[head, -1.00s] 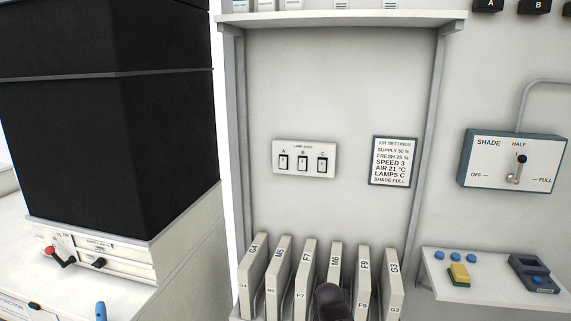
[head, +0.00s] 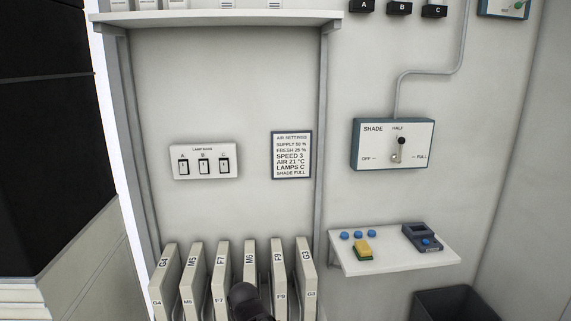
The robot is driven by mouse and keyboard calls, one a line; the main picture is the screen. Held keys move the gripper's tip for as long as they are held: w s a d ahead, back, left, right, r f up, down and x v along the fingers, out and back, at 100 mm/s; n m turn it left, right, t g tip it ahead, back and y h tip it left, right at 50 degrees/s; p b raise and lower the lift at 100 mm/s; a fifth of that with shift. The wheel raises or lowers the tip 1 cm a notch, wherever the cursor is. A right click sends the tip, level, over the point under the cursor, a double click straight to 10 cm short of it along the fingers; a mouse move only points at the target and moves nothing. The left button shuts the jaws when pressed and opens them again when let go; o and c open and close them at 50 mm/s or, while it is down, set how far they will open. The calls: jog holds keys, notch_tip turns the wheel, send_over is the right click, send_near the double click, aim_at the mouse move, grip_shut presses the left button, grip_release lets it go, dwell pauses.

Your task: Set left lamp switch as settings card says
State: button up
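The settings card (head: 291,155) hangs to the right of the plate and reads supply 50 %, fresh 25 %, speed 3, air 21 °C, lamps C, shade full. A dark rounded part at the bottom, in front of the filters, seems to be of my arm; my gripper's fingers do not show.
Several upright labelled filters (head: 220,280) stand below the plate. A shade box (head: 393,145) with a lever is to the right. Below it a small shelf (head: 385,262) holds a yellow block and a dark device. A dark bin (head: 455,300) is at lower right.

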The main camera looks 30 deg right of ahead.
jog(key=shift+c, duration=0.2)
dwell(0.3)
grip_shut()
